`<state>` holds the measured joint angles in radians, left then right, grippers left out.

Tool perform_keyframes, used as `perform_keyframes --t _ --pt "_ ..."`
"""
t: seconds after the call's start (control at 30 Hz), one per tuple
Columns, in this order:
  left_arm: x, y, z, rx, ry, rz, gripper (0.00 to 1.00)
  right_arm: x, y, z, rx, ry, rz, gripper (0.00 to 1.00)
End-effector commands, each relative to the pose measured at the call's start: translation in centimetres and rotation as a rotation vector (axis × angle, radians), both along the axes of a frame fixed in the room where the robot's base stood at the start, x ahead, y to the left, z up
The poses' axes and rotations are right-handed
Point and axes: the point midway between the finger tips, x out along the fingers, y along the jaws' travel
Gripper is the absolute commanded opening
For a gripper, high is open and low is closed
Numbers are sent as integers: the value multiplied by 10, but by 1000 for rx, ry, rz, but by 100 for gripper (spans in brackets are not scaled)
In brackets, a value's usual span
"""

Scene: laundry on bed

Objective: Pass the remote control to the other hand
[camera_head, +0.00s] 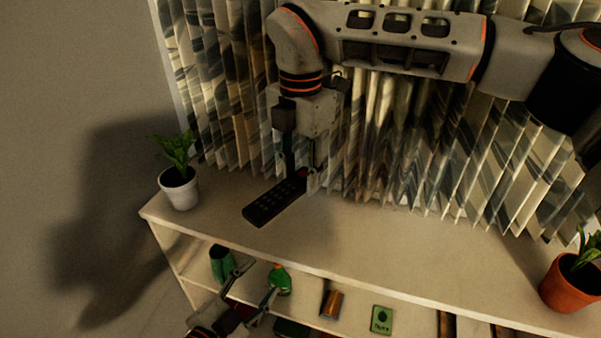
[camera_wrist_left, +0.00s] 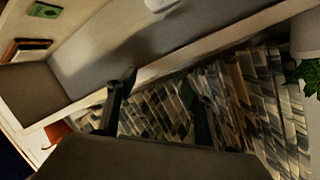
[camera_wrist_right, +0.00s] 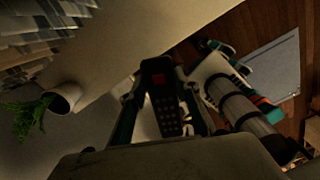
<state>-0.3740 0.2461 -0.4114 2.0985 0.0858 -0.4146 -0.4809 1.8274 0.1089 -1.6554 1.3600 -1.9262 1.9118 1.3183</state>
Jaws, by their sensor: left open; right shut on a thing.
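The remote control (camera_head: 268,203) is dark and long with a red button. I cannot tell if the remote touches the shelf top. My left gripper (camera_head: 257,286) is open and empty, lower, in front of the shelf and apart from the remote. In the left wrist view no remote shows between its fingers (camera_wrist_left: 160,112).
The pale shelf unit (camera_head: 400,250) has a white-potted plant (camera_head: 180,188) at left and a terracotta-potted plant (camera_head: 570,285) at right. A green bottle (camera_head: 280,279) and a green box (camera_head: 382,320) are on a lower shelf. Pleated blinds (camera_head: 400,150) hang behind.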

Motion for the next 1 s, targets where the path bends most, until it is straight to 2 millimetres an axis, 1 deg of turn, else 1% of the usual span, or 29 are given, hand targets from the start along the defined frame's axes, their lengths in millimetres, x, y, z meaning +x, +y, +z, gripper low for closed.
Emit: perform_keyframes --t 0.03,0.2,0.3,0.43,0.5,0.63,1.0 --pt "-9 12 -23 -39 65 46 51 0 0 0 0 0 0 8" --pt "-41 52 -88 -168 251 207 51 0 0 0 0 0 0 8" --pt "-62 71 -120 -230 338 292 51 0 0 0 0 0 0 8" --pt "-87 91 -149 -287 419 380 51 0 0 0 0 0 0 8" --pt "-96 98 -159 -309 446 413 51 0 0 0 0 0 0 8" --pt "-106 106 -169 -331 473 448 51 0 0 0 0 0 0 8" --pt "-108 107 -171 -336 480 455 51 0 0 0 0 0 0 8"
